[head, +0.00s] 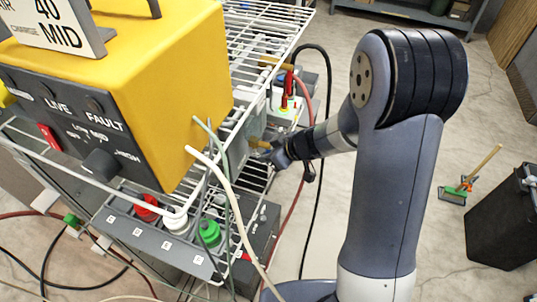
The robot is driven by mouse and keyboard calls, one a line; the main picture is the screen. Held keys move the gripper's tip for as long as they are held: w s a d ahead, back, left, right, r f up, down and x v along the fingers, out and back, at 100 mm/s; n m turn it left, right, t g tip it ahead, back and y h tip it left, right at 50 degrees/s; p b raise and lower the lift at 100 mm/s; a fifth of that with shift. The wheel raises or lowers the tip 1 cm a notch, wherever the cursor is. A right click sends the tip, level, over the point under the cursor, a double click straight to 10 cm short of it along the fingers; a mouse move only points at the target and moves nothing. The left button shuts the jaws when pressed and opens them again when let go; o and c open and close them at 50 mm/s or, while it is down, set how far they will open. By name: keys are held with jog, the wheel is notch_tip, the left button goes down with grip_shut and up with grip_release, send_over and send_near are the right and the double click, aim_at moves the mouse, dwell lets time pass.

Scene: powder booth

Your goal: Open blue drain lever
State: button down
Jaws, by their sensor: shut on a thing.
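My gripper (265,151) is in the middle of the head view, beside the wire rack.
A yellow control box (190,75) stands on the white wire rack (262,40). Red and black hoses hang close around my wrist. A grey panel (160,228) with red, white and green caps sits below. A black bin (497,215) and a broom (470,175) stand at right; open floor lies between.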

jog(key=c, duration=1.5)
grip_release()
jog(key=shift+o, duration=0.2)
jog(key=v, duration=1)
jog(key=shift+d+r, duration=0.2)
jog(key=shift+r, duration=0.15)
jog(key=shift+s, duration=0.15)
